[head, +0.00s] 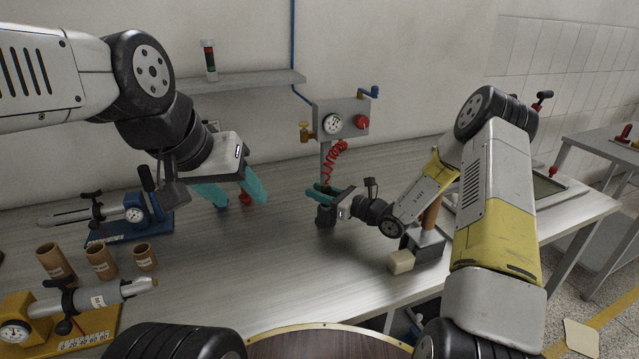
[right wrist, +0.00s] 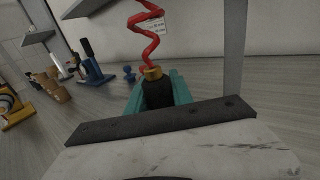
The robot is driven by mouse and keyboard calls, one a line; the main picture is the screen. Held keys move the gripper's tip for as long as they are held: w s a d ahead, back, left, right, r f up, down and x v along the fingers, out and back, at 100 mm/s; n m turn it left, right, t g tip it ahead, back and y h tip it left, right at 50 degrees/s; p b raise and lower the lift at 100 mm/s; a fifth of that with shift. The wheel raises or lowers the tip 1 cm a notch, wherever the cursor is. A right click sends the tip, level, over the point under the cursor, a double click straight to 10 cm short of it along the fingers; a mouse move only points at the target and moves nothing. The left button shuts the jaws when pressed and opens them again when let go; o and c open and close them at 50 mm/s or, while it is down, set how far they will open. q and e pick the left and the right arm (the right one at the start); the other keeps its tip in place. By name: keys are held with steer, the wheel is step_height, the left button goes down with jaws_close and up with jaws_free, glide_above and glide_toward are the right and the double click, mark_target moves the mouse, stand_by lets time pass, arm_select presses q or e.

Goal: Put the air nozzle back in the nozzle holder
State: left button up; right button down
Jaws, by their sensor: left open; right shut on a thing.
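The air nozzle (right wrist: 158,92) is a black body with a brass collar, joined to a red coiled hose (head: 335,158). My right gripper (head: 326,191) is shut on it, with the teal fingers on either side, below the gauge panel. The hose rises from the collar in the right wrist view. A dark cylinder (head: 325,215) shows right under the fingers in the head view; I cannot tell whether it is the nozzle holder or the nozzle's lower part. The nozzle's tip is not clear. My left gripper (head: 235,197) is open and empty, above the table to the left.
The gauge panel (head: 341,119) stands behind my right gripper. A block (head: 401,261) and a wooden-handled tool (head: 430,225) are to its right. Cardboard tubes (head: 101,262), a blue device (head: 130,228) and a yellow device (head: 75,330) are at left. The table's middle is clear.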

steer(key=shift+f, duration=0.25)
steer(key=c, duration=1)
jaws_free()
steer(key=shift+c, duration=0.2)
